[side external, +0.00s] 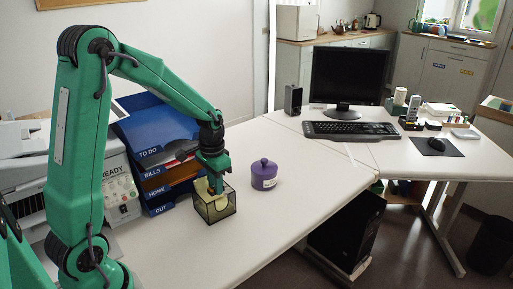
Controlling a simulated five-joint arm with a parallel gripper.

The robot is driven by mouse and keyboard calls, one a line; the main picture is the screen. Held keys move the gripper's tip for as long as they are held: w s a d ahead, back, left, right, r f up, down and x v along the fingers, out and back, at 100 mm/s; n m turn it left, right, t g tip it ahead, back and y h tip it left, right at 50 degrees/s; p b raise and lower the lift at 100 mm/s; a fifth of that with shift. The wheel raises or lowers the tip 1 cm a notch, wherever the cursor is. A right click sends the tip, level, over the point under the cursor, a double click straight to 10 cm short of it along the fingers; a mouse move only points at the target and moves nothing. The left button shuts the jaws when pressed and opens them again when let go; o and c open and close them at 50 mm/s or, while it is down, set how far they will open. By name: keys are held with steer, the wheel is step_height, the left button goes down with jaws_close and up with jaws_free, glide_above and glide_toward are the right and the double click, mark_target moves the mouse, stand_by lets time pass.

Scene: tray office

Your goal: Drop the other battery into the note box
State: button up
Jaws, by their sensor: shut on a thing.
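The note box (217,215) is a small see-through yellowish box with dark edges, standing on the white desk in front of the letter trays. My gripper (213,189) points down right at the box's open top, with its tips at or just inside the rim. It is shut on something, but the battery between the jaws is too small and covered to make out. I cannot tell whether a battery lies inside the box; something yellowish shows within it.
A purple lidded jar (263,175) stands close to the right of the box. Blue letter trays (158,130) labelled TO DO, BILLS, HOME and OUT rise close behind and left. A printer (120,185) stands further left. The desk (325,185) right of the jar is clear.

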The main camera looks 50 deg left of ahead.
steer(key=o, duration=1)
steer(key=shift+o, duration=0.2)
steer(key=shift+r, duration=0.1)
steer(key=shift+r, duration=3.85)
